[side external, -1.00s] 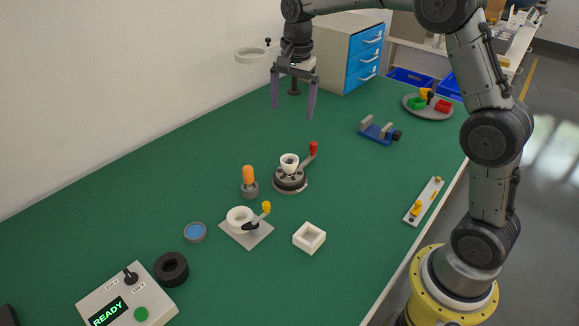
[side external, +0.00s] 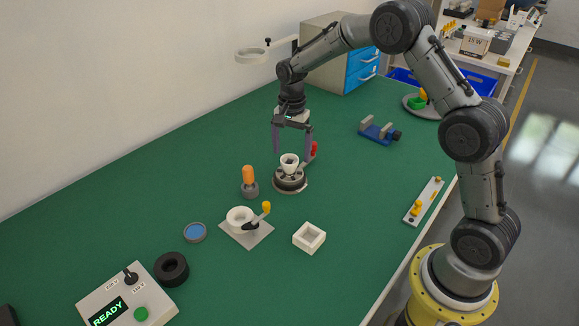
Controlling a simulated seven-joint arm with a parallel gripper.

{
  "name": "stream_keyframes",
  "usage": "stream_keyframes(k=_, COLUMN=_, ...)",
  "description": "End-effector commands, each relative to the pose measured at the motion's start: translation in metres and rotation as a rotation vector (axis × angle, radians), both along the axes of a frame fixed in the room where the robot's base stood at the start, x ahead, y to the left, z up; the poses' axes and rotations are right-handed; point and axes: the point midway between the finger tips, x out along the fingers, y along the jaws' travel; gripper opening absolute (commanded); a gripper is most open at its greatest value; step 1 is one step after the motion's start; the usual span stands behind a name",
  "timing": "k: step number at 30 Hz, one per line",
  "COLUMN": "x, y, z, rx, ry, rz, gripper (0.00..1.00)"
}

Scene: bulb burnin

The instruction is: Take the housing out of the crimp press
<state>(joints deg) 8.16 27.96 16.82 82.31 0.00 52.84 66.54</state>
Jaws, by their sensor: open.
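The crimp press looks to be the round grey fixture (side external: 290,181) with a red-knobbed lever (side external: 314,148) at its back right. A white cup-shaped housing (side external: 289,163) sits upright in its top. My gripper (side external: 292,153) points down with its two purple fingers spread, just above and around the level of the housing in the picture. Its fingers appear apart from the housing, and nothing is between them. I cannot tell the exact depth between the fingers and the housing.
An orange-topped bulb-like piece (side external: 249,180) stands close left of the press. A white ring fixture with a yellow-knobbed lever (side external: 241,218) and a white square tray (side external: 309,238) are in front. A blue vise (side external: 379,131) stands back right. The green table between them is clear.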

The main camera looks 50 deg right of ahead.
Motion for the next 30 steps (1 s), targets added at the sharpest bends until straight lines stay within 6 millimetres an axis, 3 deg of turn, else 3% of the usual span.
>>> stream_keyframes(k=7, x=0.003, y=0.003, z=-0.035, rx=0.001, ry=0.004, rz=0.0, gripper=1.0)
stream_keyframes(k=17, x=0.004, y=0.003, z=-0.042, rx=0.0, ry=0.001, rz=0.0, gripper=1.0)
stream_keyframes(k=30, x=0.004, y=0.003, z=-0.041, rx=0.0, ry=0.001, rz=0.0, gripper=0.22)
